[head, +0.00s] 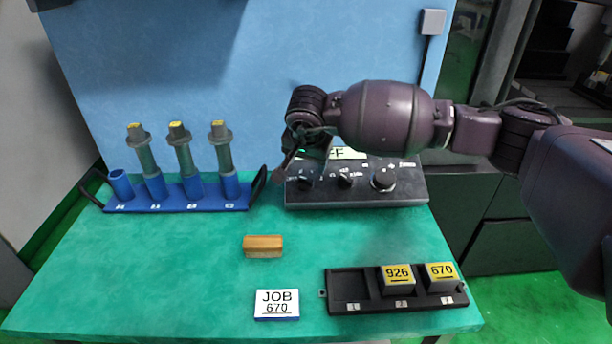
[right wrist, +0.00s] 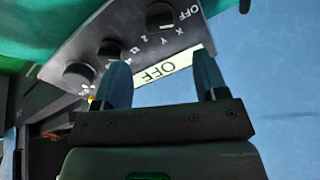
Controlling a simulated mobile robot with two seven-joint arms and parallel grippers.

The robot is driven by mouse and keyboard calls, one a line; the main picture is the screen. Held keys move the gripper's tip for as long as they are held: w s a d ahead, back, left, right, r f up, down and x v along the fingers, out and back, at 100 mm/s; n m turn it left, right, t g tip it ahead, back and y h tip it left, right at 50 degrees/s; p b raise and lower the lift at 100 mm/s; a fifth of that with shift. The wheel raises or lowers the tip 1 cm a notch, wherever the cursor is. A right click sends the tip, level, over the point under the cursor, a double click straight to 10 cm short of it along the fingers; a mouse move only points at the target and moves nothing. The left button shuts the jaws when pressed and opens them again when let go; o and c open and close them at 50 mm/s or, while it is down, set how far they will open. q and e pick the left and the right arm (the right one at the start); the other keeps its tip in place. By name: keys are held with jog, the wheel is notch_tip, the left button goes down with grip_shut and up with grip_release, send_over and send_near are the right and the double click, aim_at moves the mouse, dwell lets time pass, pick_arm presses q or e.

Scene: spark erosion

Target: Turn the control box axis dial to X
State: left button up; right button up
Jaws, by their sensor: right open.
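The black control box (head: 410,188) stands at the back of the green table with a row of three knobs. The axis dial (head: 305,182) is the leftmost in the head view. In the right wrist view the axis dial (right wrist: 160,16) shows upside down, with OFF, X, Y and Z around it. The lit display (right wrist: 163,72) reads OFF; the arm partly covers it in the head view. My right gripper (right wrist: 162,78) is open and empty, its fingers in front of the display and apart from the dial. My left gripper is not in view.
The other knobs are a middle knob (head: 344,181) and a larger knob (head: 383,179). A blue rack (head: 175,203) of tool holders stands left. A wooden block (head: 263,246), a JOB 670 card (head: 277,304) and a black tray (head: 345,283) with two numbered blocks lie in front.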

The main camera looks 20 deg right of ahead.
aim_at(307, 177)
jog(key=x, duration=0.7)
jog(key=shift+b, duration=0.35)
jog(key=shift+w+d+f, duration=0.1)
jog(key=shift+w+f, duration=0.1)
jog(key=shift+f, duration=0.2)
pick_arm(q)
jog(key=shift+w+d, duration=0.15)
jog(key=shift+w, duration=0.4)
pick_arm(e)
jog(key=shift+c, duration=0.2)
jog(key=c, duration=0.9)
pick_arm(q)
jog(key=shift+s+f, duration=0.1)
